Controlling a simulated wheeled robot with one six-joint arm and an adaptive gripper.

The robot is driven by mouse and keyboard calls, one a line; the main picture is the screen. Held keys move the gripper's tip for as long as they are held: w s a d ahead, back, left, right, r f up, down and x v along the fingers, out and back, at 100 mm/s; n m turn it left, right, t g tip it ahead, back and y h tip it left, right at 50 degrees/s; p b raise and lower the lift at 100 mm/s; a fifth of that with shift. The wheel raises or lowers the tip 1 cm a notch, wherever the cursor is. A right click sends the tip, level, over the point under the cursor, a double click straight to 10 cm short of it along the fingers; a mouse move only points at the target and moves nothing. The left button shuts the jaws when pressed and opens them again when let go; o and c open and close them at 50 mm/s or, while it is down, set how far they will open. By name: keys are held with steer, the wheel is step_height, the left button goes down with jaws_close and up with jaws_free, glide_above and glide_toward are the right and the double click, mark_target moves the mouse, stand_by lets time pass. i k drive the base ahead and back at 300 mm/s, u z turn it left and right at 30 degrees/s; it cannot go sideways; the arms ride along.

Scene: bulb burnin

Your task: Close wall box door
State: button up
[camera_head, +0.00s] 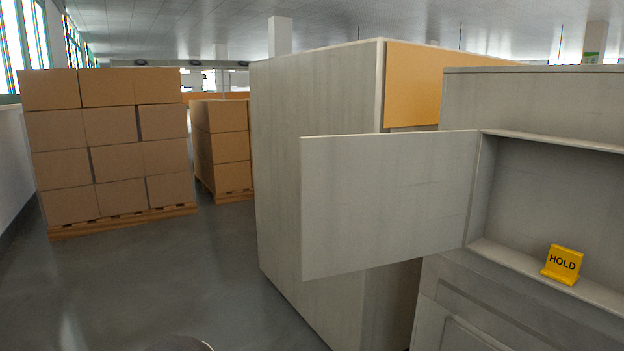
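The wall box (560,180) is a grey recess in a grey cabinet at the right of the picture. Its flat grey door (385,200) stands wide open, hinged at the recess's left edge and swung out to the left. A yellow sign reading HOLD (563,264) stands on the recess floor near its front edge. My gripper is not in view. The right end of the recess lies outside the picture.
A tall grey cabinet (310,170) with an orange panel (435,85) stands behind the door. Stacked cardboard boxes (112,140) on a pallet stand at the left, with another stack (222,145) beyond. The grey floor (170,275) between is clear.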

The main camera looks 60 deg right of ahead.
mark_target(368, 201)
steer(key=u, duration=0.05)
steer(key=i, duration=2.65)
steer(key=z, duration=4.45)
